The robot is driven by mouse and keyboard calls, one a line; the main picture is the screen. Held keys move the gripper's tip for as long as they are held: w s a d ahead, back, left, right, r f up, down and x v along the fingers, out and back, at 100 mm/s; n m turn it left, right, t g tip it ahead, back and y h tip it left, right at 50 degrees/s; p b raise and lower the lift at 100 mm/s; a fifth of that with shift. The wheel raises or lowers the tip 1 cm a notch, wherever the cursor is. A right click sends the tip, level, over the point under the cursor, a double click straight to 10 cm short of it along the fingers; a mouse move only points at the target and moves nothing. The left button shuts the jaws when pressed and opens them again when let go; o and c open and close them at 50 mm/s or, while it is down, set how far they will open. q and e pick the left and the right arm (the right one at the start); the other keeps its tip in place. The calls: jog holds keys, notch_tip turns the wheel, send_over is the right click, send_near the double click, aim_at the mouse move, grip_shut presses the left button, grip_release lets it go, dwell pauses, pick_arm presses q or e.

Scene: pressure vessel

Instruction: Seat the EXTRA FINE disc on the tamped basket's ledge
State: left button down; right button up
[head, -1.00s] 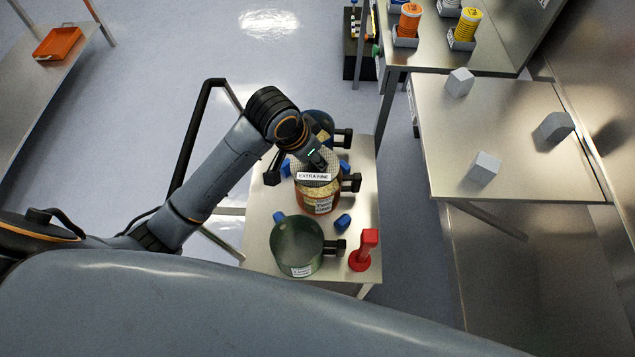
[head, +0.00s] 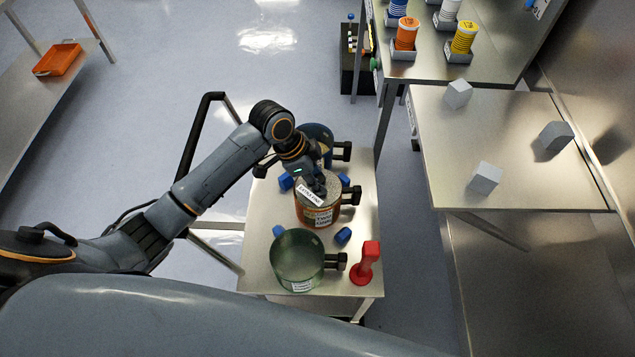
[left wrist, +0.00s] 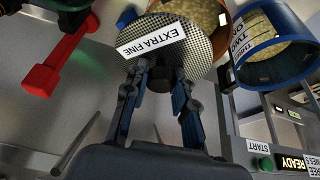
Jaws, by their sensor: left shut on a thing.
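The EXTRA FINE disc (head: 323,181) is a round perforated plate with a white label, also in the left wrist view (left wrist: 192,62). My left gripper (head: 315,184) is shut on the dark knob at its centre; the fingers show in the left wrist view (left wrist: 160,88). The disc is over the mouth of the orange-brown basket (head: 319,214). In the left wrist view, tan granules inside this basket (left wrist: 203,14) show past the disc's far edge. I cannot tell whether the disc touches the ledge. My right gripper is not in view.
A blue basket (head: 325,136) with granules stands behind, and a green basket (head: 297,258) in front. A red tamper (head: 367,262) stands at the table's front right. Small blue pieces (head: 343,236) lie between the baskets. Grey blocks (head: 485,178) sit on the right table.

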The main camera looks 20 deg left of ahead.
pick_arm(q)
jog(key=w+f, duration=0.2)
jog(key=shift+w+a+f, duration=0.2)
jog(key=shift+a+f, duration=0.2)
jog(key=shift+f, duration=1.65)
jog(key=c, duration=1.1)
grip_release()
jog(key=shift+f, duration=0.15)
jog(key=v, duration=1.2)
jog(key=shift+r, duration=0.2)
